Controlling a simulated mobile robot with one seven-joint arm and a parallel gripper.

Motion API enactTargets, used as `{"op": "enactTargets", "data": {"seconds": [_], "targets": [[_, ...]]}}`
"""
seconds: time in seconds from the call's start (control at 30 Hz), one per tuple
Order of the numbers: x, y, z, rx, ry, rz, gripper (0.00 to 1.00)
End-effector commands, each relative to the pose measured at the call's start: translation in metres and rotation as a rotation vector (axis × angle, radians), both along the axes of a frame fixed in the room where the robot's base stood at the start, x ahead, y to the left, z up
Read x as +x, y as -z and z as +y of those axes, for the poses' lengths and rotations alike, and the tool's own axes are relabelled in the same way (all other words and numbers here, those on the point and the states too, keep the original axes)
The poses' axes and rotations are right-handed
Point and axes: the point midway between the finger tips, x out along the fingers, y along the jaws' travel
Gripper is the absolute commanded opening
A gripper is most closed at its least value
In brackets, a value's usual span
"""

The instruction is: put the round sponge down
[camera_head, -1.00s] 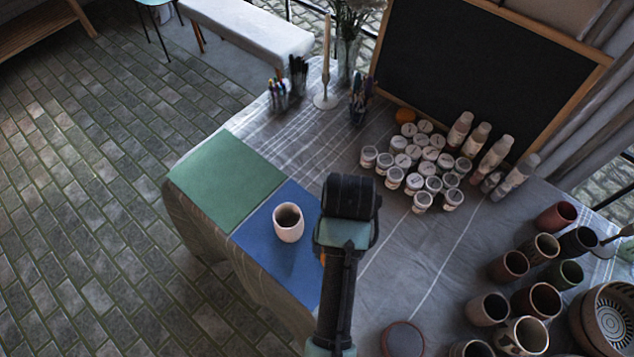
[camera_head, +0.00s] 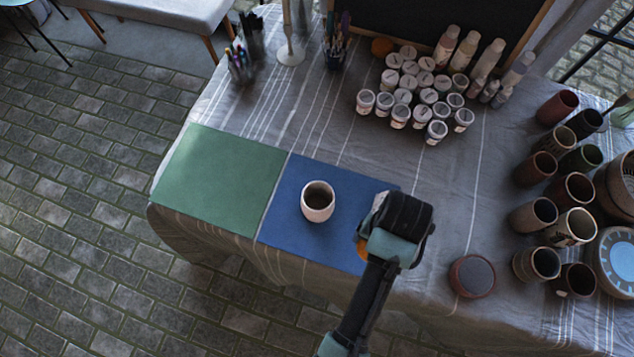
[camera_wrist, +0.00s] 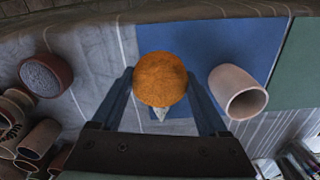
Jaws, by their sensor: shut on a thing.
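The round sponge (camera_wrist: 161,79) is an orange ball held between the two fingers of my gripper (camera_wrist: 162,92) in the wrist view. In the head view only a small orange part of it (camera_head: 362,249) shows beside my wrist, at the right part of the blue mat (camera_head: 340,180). My gripper's fingers are mostly hidden there. In the wrist view the sponge overlaps the blue mat's edge; its height above the table is hard to tell. A white cup (camera_head: 317,202) stands upright on the blue mat, left of my gripper and apart from the sponge.
A green mat (camera_head: 220,180) lies bare at the left. A dark-topped round pot (camera_head: 472,276) and several cups (camera_head: 532,214) stand at the right. Bare cloth lies between.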

Motion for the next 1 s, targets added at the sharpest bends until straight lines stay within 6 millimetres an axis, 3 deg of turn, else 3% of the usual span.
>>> {"op": "enactTargets", "data": {"seconds": [0.33,0.6,1.0], "targets": [[-0.004,0.008,-0.003,0.000,0.019,0.001,0.33],[-0.005,0.053,-0.003,0.001,0.018,0.002,0.33],[-0.004,0.100,-0.003,0.000,0.018,0.001,0.33]]}}
